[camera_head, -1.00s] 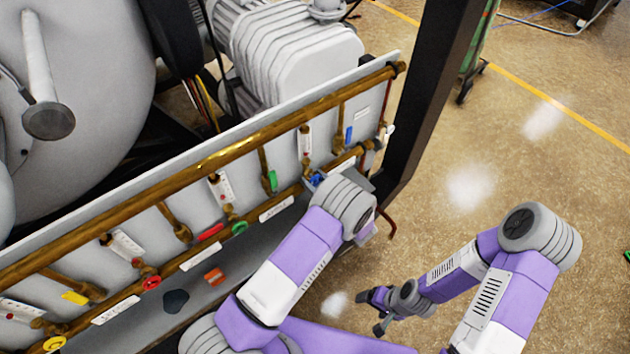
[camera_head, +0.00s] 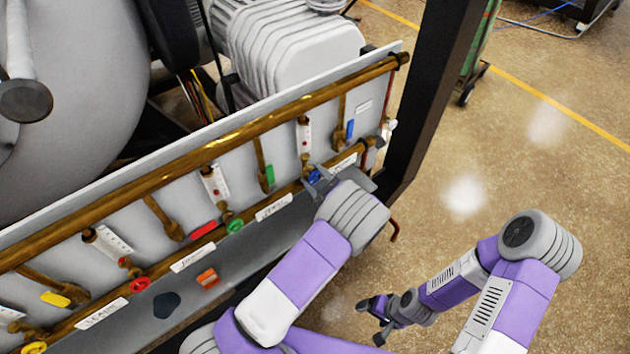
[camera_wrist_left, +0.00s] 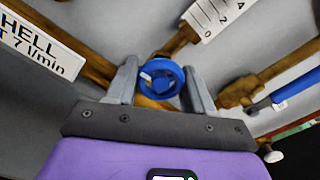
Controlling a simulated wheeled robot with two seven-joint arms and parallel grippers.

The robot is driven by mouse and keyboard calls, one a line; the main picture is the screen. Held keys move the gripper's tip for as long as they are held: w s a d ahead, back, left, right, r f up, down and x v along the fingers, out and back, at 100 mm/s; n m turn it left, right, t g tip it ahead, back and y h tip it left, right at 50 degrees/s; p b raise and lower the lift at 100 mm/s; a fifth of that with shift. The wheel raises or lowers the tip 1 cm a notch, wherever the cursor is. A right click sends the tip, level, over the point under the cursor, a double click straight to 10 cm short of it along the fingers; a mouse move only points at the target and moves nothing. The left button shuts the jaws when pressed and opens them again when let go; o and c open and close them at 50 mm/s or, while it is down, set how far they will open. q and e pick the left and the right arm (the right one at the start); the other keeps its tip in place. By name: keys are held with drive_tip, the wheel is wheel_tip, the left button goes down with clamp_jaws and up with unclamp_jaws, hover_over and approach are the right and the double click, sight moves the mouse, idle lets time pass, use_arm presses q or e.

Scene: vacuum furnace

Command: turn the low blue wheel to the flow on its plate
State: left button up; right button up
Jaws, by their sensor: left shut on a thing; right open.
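The low blue wheel (camera_wrist_left: 162,79) sits on the lower brass pipe, between the two fingers of my left gripper (camera_wrist_left: 161,88) in the left wrist view. In the head view the blue wheel (camera_head: 314,177) shows only in part beside my left gripper (camera_head: 338,176), whose wrist hides the rest. The left gripper is shut on the wheel. A white plate (camera_wrist_left: 42,46) reading "SHELL" and "7 l/min" is left of the wheel in the wrist view. A scale (camera_wrist_left: 213,14) marked 4, 2, 0 stands above it. My right gripper (camera_head: 380,319) is open and empty over the floor.
A blue lever (camera_head: 350,129) is on the pipe above. Green (camera_head: 235,226), red (camera_head: 140,284) and yellow (camera_head: 34,348) wheels line the lower pipe leftward. A dark frame post (camera_head: 430,90) stands just right of the left gripper. The floor at right is open.

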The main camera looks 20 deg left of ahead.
use_arm(q)
drive_tip(key=shift+f+n+b, duration=0.1)
drive_tip(key=shift+n+b, duration=0.35)
drive_tip(key=shift+n, duration=0.45)
drive_tip(key=o, duration=1)
drive_tip(key=shift+d, duration=0.1)
drive_tip(key=v, duration=0.7)
drive_tip(key=shift+s+p, duration=0.15)
drive_tip(key=shift+p, duration=0.3)
drive_tip(key=shift+d, duration=0.15)
